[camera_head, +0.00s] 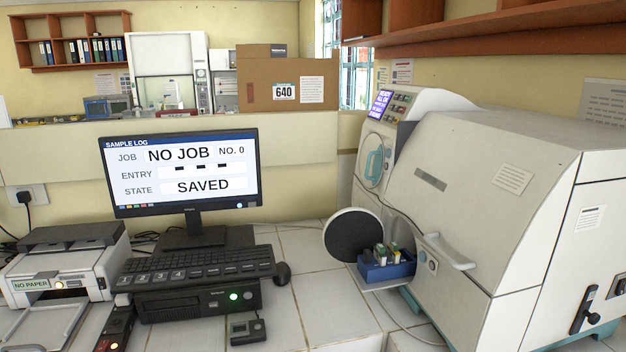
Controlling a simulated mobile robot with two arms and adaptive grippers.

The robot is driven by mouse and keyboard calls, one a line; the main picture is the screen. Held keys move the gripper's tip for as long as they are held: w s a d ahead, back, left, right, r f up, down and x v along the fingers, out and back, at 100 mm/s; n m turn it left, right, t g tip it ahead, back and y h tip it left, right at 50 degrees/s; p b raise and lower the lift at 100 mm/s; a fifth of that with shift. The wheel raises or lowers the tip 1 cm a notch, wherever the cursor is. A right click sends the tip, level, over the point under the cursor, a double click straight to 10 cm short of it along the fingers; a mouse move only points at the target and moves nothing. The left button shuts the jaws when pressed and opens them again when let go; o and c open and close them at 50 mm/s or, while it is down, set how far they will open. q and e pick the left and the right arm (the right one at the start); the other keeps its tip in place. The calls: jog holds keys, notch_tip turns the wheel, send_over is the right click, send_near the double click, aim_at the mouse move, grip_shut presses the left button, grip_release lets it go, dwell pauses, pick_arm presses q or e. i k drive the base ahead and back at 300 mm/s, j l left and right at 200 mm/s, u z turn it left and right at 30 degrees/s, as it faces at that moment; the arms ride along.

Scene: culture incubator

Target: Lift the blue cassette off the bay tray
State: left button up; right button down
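The blue cassette (388,270) sits on a light tray (378,286) that juts out at the lower left of the large white machine (480,200). Several small upright pieces, some pale or greenish and some dark, stand in the cassette. A round black disc-shaped door (353,235) with a light rim stands open just left of the cassette and close to it. The opening behind the cassette is hidden. Neither of my grippers is in view.
A monitor (181,172) reads NO JOB and SAVED. A keyboard (197,266), a mouse (282,273) and a printer (62,272) marked NO PAPER fill the left of the bench. The white tiles (325,305) in front of the tray are mostly clear; a thin cable runs below it.

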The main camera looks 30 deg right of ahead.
aim_at(368, 267)
jog(key=z, duration=0.5)
jog(key=i+z, duration=0.15)
jog(key=z, duration=0.8)
jog(key=i+j+z, duration=0.1)
jog(key=z, duration=0.4)
